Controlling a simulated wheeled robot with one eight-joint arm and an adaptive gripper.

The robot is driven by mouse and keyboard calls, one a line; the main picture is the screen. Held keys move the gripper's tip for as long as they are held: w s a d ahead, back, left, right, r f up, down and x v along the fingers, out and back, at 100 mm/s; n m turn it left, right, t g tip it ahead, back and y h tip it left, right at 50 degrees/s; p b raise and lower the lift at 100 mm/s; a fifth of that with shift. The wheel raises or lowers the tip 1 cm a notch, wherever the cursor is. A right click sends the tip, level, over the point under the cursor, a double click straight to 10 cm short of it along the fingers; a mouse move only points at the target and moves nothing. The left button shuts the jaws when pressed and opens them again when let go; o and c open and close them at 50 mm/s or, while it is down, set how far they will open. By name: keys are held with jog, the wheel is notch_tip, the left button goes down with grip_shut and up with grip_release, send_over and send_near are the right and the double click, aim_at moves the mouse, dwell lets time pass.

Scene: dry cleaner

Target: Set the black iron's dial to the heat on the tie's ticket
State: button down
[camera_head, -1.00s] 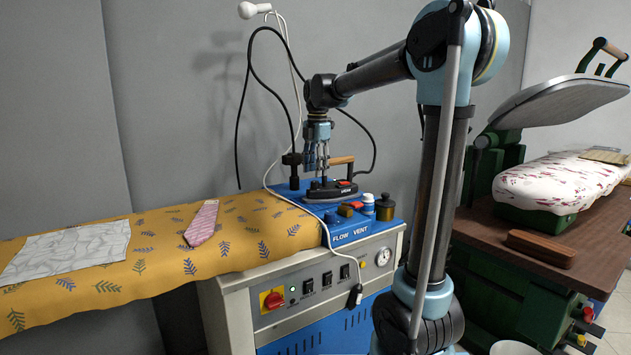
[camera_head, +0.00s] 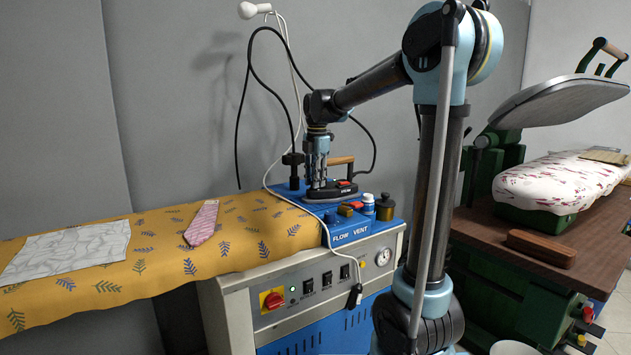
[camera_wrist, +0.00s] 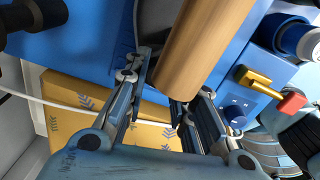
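The black iron (camera_head: 343,186) with a wooden handle (camera_head: 341,160) stands on the blue top of the pressing table. Its handle (camera_wrist: 205,45) crosses the upper middle of the wrist view. My gripper (camera_head: 317,184) points down at the iron's left part, beside the handle. In the wrist view my gripper (camera_wrist: 165,85) has its fingers apart, with the handle's near end in front of them. I cannot make out the dial; the gripper and handle cover that area. The pink tie (camera_head: 203,222) lies on the patterned cover to the left. No ticket is readable.
The yellow patterned board (camera_head: 160,250) carries a pale cloth (camera_head: 70,248). A blue box (camera_head: 348,231), small bottles and a dark pot (camera_head: 385,207) stand right of the iron. A black cord and a white cable hang close by. A green press (camera_head: 515,285) is at right.

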jog(key=shift+m, duration=1.6)
jog(key=c, duration=1.3)
grip_release()
notch_tip(320, 180, up, 12)
jog(key=shift+s+d, duration=0.1)
jog(key=shift+s, duration=0.05)
